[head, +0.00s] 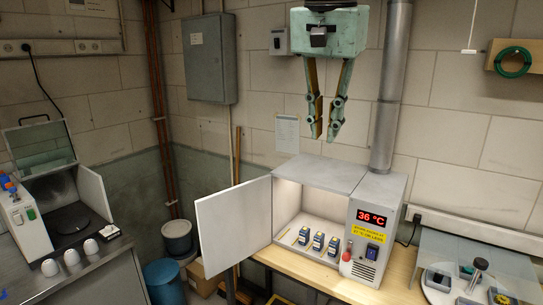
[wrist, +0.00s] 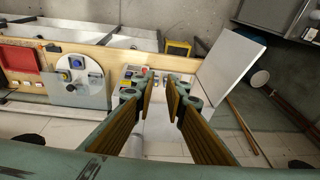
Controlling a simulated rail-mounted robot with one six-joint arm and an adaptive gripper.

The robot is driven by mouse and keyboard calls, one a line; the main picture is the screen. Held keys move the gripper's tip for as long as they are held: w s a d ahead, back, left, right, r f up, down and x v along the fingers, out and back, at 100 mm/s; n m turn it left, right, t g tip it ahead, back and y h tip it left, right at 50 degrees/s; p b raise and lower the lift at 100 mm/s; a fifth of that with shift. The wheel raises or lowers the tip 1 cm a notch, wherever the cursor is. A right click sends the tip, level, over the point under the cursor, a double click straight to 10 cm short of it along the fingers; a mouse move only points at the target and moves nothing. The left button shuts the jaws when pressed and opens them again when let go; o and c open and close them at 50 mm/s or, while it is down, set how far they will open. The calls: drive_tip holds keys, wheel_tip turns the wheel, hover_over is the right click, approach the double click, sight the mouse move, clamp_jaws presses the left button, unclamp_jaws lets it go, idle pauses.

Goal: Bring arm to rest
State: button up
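My gripper (head: 324,137) hangs in the air in the head view, fingers pointing down, above the white heating cabinet (head: 350,177) and in front of the back wall. Its two fingers are apart with nothing between them. In the wrist view my gripper (wrist: 161,82) also shows an empty gap between its brown finger pads. The cabinet's white door (head: 234,229) stands wide open to the left; a white panel that looks like this door shows in the wrist view (wrist: 230,72). Three small blue-and-white units (head: 318,241) stand in a row inside the cabinet.
The cabinet stands on a wooden bench (head: 399,282) and its display (head: 371,217) reads 36 °C. A grey pipe (head: 391,90) rises close to the right of my gripper. A second, open machine (head: 62,185) stands at left. The wrist view shows a red tray (wrist: 19,59) and a round plate (wrist: 72,94).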

drive_tip(key=s+d+f+n+t, duration=0.1)
drive_tip(key=s+d+n, duration=0.15)
drive_tip(key=s, duration=0.65)
drive_tip(key=s+d+f+n, duration=0.1)
drive_tip(key=s+d, duration=0.3)
drive_tip(key=s, duration=0.5)
drive_tip(key=s+d+f+n+t, duration=0.1)
drive_tip(key=s+d+f, duration=0.1)
drive_tip(key=s+f, duration=0.55)
drive_tip(key=s+d+f+n+t, duration=0.15)
drive_tip(key=s+f, duration=0.25)
drive_tip(key=s, duration=0.7)
wheel_tip(320, 180, down, 13)
drive_tip(key=w+g+b, duration=0.2)
drive_tip(key=b, duration=0.8)
drive_tip(key=shift+w+a+y, duration=0.25)
drive_tip(key=shift+w+y, duration=0.05)
